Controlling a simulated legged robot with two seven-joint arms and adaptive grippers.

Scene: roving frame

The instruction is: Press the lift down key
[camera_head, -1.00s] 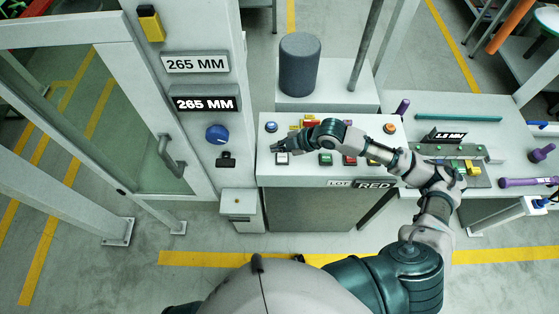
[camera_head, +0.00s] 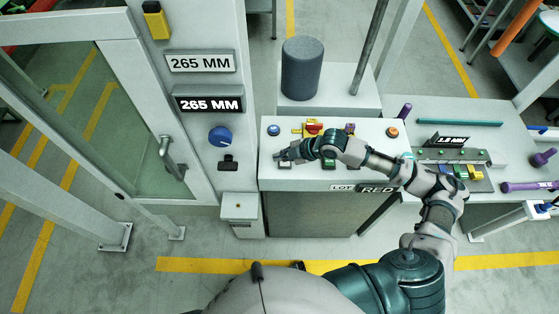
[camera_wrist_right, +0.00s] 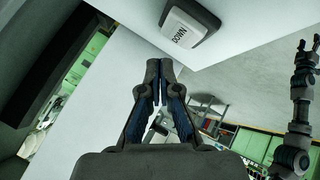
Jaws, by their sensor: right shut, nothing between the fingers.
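The DOWN key (camera_wrist_right: 187,24) is a pale rounded cap in a grey frame, close beyond my fingertips in the right wrist view. In the head view the key (camera_head: 285,166) is partly covered, at the front left of the white console (camera_head: 330,182). My right gripper (camera_wrist_right: 159,82) is shut and empty, its tips pointing toward the key's side with a visible gap in that view. In the head view the right gripper (camera_head: 280,156) is over the key's back edge; contact cannot be told. My left gripper (camera_wrist_right: 307,52) shows small at the wrist view's right edge.
A red button on a yellow base (camera_head: 313,128), a blue button (camera_head: 273,129) and an orange button (camera_head: 392,132) are on the console. A grey cylinder (camera_head: 302,68) stands behind. Two plates left of it, one white (camera_head: 200,62) and one black (camera_head: 208,104), read 265 MM.

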